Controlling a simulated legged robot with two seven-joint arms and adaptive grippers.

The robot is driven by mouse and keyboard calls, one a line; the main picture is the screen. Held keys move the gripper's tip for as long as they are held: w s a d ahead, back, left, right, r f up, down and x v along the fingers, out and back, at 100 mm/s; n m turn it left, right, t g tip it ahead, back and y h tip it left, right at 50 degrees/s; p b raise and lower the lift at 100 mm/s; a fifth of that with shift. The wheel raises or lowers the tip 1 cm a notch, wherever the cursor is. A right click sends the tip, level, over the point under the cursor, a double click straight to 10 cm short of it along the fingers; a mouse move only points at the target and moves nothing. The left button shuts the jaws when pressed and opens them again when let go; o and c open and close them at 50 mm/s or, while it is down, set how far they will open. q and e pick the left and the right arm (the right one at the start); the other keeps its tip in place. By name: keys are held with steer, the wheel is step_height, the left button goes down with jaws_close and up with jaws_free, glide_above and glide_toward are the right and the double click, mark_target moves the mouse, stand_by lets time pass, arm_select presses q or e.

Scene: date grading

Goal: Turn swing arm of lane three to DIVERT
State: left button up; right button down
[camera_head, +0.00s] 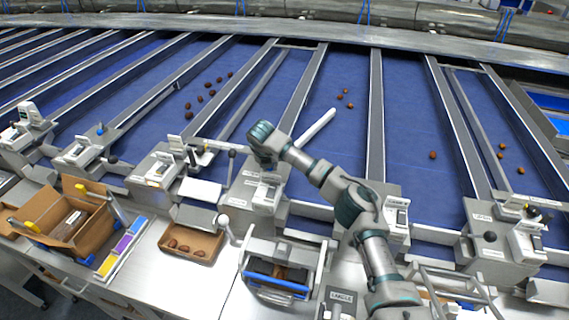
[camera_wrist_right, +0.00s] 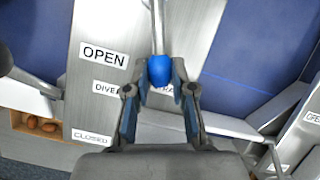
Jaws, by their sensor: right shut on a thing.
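My right gripper (camera_head: 262,147) reaches over the control box of a middle lane. In the right wrist view the gripper (camera_wrist_right: 159,82) is shut on a blue knob (camera_wrist_right: 160,70) at the end of a thin metal lever (camera_wrist_right: 157,28). Labels on the grey box face read OPEN (camera_wrist_right: 104,55), CLOSED (camera_wrist_right: 92,137) and a partly hidden "DIVE…" (camera_wrist_right: 106,88); another label right of the knob is mostly covered. A pale swing arm (camera_head: 318,127) slants over the blue belt beside the gripper. The lane number cannot be read. My left gripper is out of view.
Blue belts (camera_head: 405,110) run between metal rails, with loose dates (camera_head: 346,98) on several lanes. Other control boxes (camera_head: 490,232) line the front edge.

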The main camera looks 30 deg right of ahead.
steer(key=shift+w+a+r+m, duration=0.25)
steer(key=shift+a+m, duration=0.15)
steer(key=shift+a, duration=0.15)
steer(key=shift+w+a+m+g+h+p, duration=0.2)
steer(key=shift+w+m+g+h+p, duration=0.1)
steer(key=shift+m, duration=0.7)
steer(key=shift+w+a+m, duration=0.25)
steer(key=shift+a+m, duration=0.05)
steer(key=shift+m, duration=0.1)
steer(key=shift+w+a, duration=0.15)
steer(key=shift+a, duration=0.2)
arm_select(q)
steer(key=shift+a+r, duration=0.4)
arm_select(e)
steer(key=shift+m, duration=0.3)
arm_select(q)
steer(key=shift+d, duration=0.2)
arm_select(e)
steer(key=shift+d, duration=0.25)
